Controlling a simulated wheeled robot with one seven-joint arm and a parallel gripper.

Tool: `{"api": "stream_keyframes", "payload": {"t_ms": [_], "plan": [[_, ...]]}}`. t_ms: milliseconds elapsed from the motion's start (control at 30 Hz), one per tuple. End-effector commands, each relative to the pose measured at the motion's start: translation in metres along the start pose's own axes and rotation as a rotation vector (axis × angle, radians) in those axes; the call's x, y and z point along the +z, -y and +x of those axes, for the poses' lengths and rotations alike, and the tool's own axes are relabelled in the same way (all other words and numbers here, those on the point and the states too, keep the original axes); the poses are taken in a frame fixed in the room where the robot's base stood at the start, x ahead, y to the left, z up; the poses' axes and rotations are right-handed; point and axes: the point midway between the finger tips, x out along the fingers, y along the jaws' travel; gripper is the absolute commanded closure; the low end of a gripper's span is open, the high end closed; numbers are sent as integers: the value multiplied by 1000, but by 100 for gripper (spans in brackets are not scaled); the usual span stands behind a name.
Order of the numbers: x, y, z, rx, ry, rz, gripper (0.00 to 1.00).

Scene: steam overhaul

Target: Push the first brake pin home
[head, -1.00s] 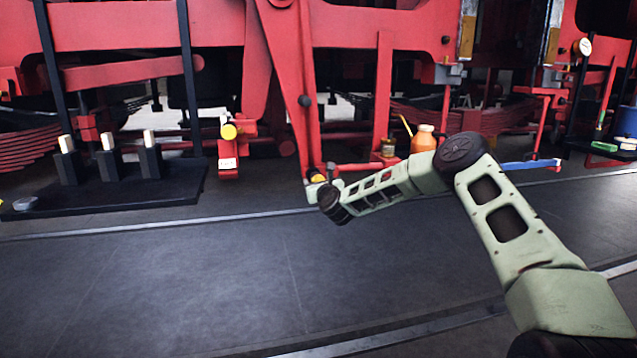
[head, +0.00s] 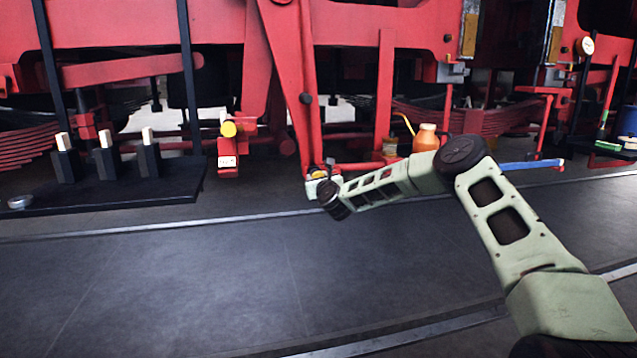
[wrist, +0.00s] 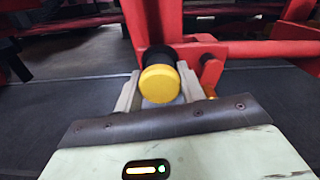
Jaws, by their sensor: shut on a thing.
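A brake pin with a yellow round head (wrist: 160,84) and a black collar sits between my gripper's fingers in the wrist view. My gripper (wrist: 157,92) is shut on it. In the head view my gripper (head: 320,180) is at the lower end of the red brake hanger (head: 309,110), and the yellow head (head: 319,174) shows partly behind it. The pin points at the red linkage, but how deep it sits is hidden. A second yellow-headed pin (head: 229,129) is in a red bracket with a white tag (head: 228,162), to the left.
A black stand (head: 110,195) with several pale-topped blocks is at left. An orange bottle (head: 426,138) and a small jar (head: 390,146) stand behind my arm. A blue bar (head: 533,164) lies to the right. The dark floor in front is clear.

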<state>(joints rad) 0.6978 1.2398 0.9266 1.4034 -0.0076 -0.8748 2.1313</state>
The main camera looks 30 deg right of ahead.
Motion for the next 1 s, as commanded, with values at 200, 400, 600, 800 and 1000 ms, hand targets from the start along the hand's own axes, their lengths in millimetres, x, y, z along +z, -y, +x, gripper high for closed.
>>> {"api": "stream_keyframes", "payload": {"t_ms": [200,400,600,800,1000], "plan": [[2,1,1,-2,3,0,39],[2,1,1,-1,2,0,39],[2,1,-5,-1,2,0,39],[1,1,-32,0,1,-1,39],[1,1,-72,1,0,0,39]]}}
